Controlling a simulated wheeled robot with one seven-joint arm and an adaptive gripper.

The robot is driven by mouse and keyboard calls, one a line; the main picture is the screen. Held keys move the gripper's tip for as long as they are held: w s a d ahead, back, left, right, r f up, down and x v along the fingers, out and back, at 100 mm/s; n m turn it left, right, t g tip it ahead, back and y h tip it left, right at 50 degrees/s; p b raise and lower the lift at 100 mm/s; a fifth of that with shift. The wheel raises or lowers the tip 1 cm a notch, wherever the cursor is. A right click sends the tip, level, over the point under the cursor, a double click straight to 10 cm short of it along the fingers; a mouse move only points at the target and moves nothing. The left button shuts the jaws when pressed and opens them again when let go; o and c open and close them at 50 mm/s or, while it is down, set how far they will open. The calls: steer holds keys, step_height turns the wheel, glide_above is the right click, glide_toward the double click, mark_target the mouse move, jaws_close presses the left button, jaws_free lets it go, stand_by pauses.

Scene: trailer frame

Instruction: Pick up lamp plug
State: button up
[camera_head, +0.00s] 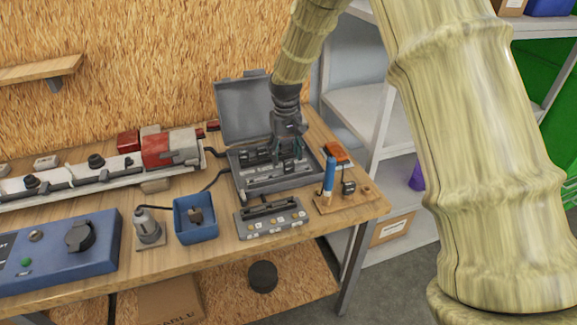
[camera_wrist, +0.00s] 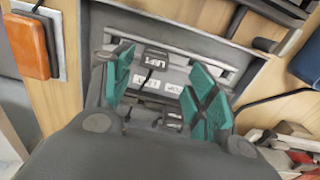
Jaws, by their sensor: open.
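My gripper (camera_head: 290,147) points down into an open grey case (camera_head: 240,187) on the bench. In the wrist view its teal finger pads (camera_wrist: 158,90) stand apart, one on each side of a small black piece with a white label reading LEFT (camera_wrist: 154,59). The piece sits in the case, and I see no finger closed on it. More small labels show on the grey panel below it, too small to read surely. I cannot tell which piece is the lamp plug. The gripper hides part of the case's inside in the head view.
The case's raised lid (camera_head: 240,105) stands behind. In front are a grey socket block (camera_head: 270,218), a blue tray (camera_head: 184,238) with a dark piece, and a metal cylinder (camera_head: 147,228). A wooden stand (camera_head: 340,203) with a blue-handled tool is right, near the bench edge.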

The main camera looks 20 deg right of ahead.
mark_target(289, 162)
steer(key=shift+w+f, duration=0.1)
steer(key=shift+f, duration=0.1)
steer(key=shift+s+d+f+p, duration=0.2)
steer(key=shift+s+p, duration=0.15)
steer(key=shift+p, duration=0.05)
steer(key=f, duration=0.1)
steer(key=f+p, duration=0.1)
steer(key=f, duration=0.1)
steer(key=shift+w+d, duration=0.2)
steer(key=shift+s+f+p, duration=0.1)
steer(key=shift+f+p, duration=0.25)
steer(key=shift+f, duration=0.4)
steer(key=c, duration=0.8)
